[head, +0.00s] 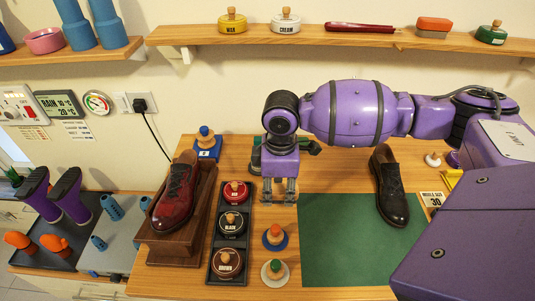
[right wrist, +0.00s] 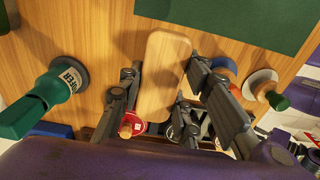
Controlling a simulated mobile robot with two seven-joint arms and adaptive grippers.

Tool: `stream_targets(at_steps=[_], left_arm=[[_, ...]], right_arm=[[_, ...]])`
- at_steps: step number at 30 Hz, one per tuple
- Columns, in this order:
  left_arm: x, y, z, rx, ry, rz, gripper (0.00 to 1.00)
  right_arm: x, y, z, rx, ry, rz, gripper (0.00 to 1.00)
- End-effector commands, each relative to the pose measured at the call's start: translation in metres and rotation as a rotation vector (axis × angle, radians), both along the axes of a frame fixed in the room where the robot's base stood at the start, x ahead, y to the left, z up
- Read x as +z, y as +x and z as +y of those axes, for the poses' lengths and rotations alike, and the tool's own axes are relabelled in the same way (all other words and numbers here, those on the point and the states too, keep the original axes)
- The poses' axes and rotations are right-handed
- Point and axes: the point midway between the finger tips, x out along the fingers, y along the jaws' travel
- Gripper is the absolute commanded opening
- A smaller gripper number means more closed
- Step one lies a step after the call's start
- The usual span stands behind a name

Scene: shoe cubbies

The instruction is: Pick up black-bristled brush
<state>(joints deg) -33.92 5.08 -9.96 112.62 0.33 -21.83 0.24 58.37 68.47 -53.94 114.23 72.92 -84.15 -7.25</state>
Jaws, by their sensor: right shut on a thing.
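My right gripper (head: 280,198) points down over the wooden table, left of the green mat. It is shut on a light wooden brush body (right wrist: 163,75), which shows between the fingers in the right wrist view. The gripper's fingers also show there (right wrist: 160,95). The bristles are hidden, so I cannot tell their colour, nor clearly whether the brush touches the table. My left gripper is in neither view.
A tray of red, black and brown tins (head: 230,222) lies left of the gripper. A green buffer (right wrist: 45,100) is close by. A black shoe (head: 389,190) rests on the green mat (head: 335,245); a red shoe (head: 176,195) stands left.

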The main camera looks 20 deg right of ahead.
Motion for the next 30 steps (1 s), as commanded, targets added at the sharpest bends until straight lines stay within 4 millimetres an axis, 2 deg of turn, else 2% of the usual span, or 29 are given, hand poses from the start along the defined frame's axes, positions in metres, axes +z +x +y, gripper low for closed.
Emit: stream_targets(at_steps=[1,8,9,12,18,24,30], left_arm=[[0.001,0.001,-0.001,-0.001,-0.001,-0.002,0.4],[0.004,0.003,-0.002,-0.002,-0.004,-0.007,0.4],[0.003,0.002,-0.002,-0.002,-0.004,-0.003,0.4],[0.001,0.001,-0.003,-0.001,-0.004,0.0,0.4],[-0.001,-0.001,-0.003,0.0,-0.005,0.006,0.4],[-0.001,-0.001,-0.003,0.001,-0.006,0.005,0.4],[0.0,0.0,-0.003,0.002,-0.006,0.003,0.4]], right_arm=[[0.009,-0.001,0.01,0.007,0.005,-0.001,0.04],[0.057,-0.005,0.05,0.01,0.006,-0.006,0.04],[0.059,-0.007,0.063,0.012,0.008,-0.003,0.04],[0.069,-0.01,0.087,0.01,0.007,-0.001,0.04],[0.085,-0.014,0.12,0.007,0.004,-0.002,0.04],[0.091,-0.016,0.133,0.004,0.003,-0.003,0.04],[0.092,-0.016,0.134,0.003,0.002,-0.002,0.04]])
